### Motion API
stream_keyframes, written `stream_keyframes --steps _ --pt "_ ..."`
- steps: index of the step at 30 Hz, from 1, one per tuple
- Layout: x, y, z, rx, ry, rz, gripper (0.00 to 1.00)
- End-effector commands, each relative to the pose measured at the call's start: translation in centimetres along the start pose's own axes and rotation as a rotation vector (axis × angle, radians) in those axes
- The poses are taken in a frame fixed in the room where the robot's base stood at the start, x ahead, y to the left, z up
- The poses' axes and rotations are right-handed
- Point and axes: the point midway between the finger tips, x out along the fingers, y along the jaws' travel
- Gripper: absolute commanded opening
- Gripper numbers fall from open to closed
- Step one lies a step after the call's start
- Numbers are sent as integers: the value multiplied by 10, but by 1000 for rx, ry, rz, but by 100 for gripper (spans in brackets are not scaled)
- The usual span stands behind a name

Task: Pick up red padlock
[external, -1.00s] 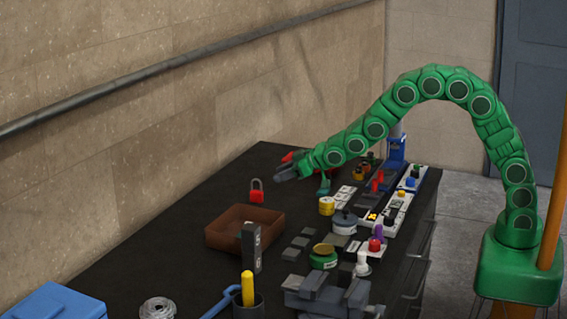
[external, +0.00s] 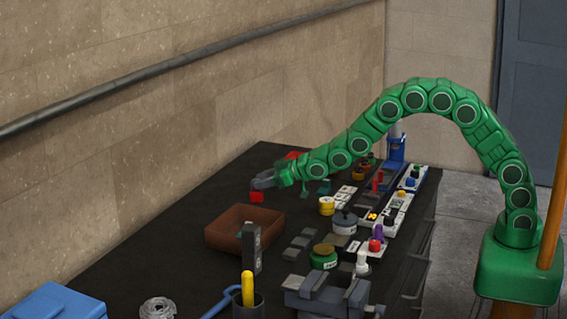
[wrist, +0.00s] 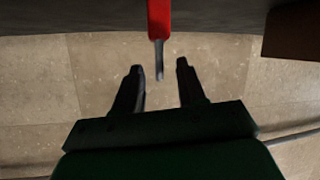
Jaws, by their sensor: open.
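The red padlock (external: 257,197) stands on the black bench top near its wall side. In the external view my gripper covers its upper part and shackle. In the wrist view the padlock's red body (wrist: 159,18) is at the top middle, and its thin grey shackle (wrist: 159,58) points down toward the gap between my fingers. My gripper (wrist: 161,70) is open and empty, with one dark finger on each side of the shackle's line. In the external view my gripper (external: 262,181) is at the height of the shackle; I cannot tell whether it touches.
A brown open tray (external: 245,229) stands near the padlock, and its corner shows in the wrist view (wrist: 292,32). Several blocks, jars and a control strip (external: 402,205) lie to the right. A red thing (external: 295,155) is partly behind my arm. The wall runs along the left.

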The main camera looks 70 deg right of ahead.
Motion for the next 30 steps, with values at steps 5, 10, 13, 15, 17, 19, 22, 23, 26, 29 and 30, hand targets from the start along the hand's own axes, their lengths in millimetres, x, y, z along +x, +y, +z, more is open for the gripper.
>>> stream_keyframes --steps 5,10,13,15,17,19,22,23,26,29,30 --pt "12 1 -6 0 6 0 40" --pt "29 2 -7 0 1 0 40" --pt "38 2 -7 0 1 0 40" --pt "44 2 -8 0 2 0 40" --pt "47 2 -8 0 1 0 40" --pt "49 2 -8 0 1 0 40" --pt "49 2 -8 0 1 0 40" --pt "49 2 -8 0 1 0 40" --pt "49 2 -8 0 1 0 39" --pt "49 2 -8 0 1 0 23" --pt "49 2 -8 0 1 0 17"
